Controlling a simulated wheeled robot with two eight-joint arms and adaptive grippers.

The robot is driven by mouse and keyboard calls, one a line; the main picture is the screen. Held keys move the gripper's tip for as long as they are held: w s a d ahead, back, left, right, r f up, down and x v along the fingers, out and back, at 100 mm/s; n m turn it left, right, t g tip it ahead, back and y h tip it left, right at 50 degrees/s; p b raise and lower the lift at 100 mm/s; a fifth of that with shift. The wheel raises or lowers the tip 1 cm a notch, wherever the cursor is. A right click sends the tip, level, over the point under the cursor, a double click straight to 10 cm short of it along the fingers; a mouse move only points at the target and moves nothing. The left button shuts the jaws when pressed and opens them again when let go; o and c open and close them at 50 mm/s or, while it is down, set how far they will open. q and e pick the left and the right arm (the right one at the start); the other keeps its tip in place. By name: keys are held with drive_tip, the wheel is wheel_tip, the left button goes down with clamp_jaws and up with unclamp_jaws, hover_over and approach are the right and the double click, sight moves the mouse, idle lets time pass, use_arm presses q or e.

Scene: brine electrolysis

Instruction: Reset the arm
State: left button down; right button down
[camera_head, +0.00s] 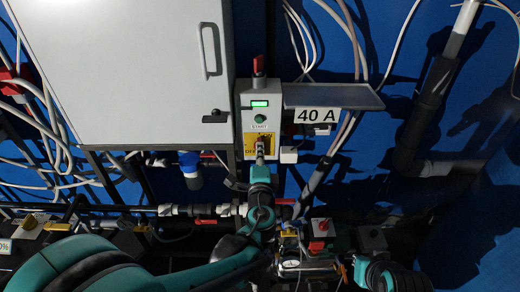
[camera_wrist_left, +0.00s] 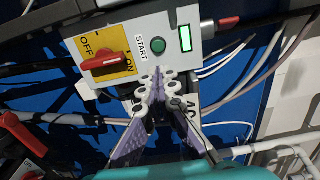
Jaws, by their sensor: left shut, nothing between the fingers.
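My left gripper (camera_head: 261,152) is in front of the lower part of a grey control box (camera_head: 244,98), over its yellow switch plate. In the left wrist view its purple-grey fingers (camera_wrist_left: 160,84) meet at the tips, shut and empty, beside the box's lower edge. Its tips look close to the box; I cannot tell whether they touch. The yellow plate (camera_wrist_left: 88,47) has OFF and ON marks and a red rotary handle (camera_wrist_left: 106,61). A green START button (camera_wrist_left: 158,46) and a lit green display (camera_wrist_left: 185,38) are beside it.
A large white cabinet (camera_head: 120,60) stands left of the box. A shelf (camera_head: 335,96) with a "40 A" label (camera_head: 315,115) is at its right. Pipes with red-handled valves (camera_head: 205,220) run below. Cables (camera_head: 355,40) hang on the blue wall.

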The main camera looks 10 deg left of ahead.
idle(0.4)
use_arm(q)
drive_tip(key=s+a+f+n+g+y+b, duration=0.25)
drive_tip(key=s+a+f+n+g, duration=0.35)
drive_tip(key=s+a+f+n, duration=0.4)
drive_tip(key=s+d+f+n+g+h+b, duration=0.1)
drive_tip(key=s+d+f+n+g+h, duration=0.1)
drive_tip(key=s, duration=0.5)
drive_tip(key=s+d+f+n+g+h+b, duration=0.2)
drive_tip(key=s+f+n+h, duration=0.1)
drive_tip(key=s, duration=0.3)
drive_tip(key=shift+s+f+n+g+h, duration=0.3)
drive_tip(key=shift+s+f+n+h, duration=0.15)
drive_tip(key=shift+f, duration=0.25)
